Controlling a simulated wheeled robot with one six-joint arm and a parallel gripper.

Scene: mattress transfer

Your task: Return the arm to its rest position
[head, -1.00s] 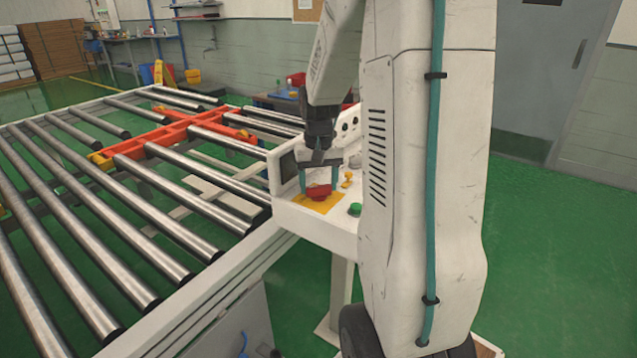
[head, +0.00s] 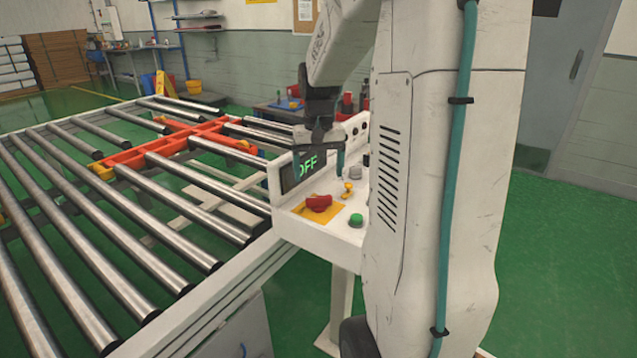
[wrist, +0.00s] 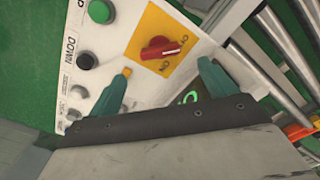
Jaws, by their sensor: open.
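My gripper (head: 319,165) hangs above the white control panel (head: 290,222) in the head view. Its two teal fingers are spread apart with nothing between them, also seen in the wrist view (wrist: 165,88). The red rotary knob (head: 318,203) sits on its yellow plate (head: 335,214), below and apart from the fingers. In the wrist view the knob (wrist: 160,48) lies beyond the fingertips, between "ON" and "OFF" marks. The panel's small screen (head: 304,168) reads "OFF" in green, partly covered by a finger. My upper arm hides the panel's right side.
A green button (head: 356,220) and a yellow switch (head: 347,190) sit beside the knob. The roller conveyor (head: 110,215) with an orange frame (head: 170,143) fills the left. A grey door (head: 562,85) stands behind at right. Green floor is clear at right.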

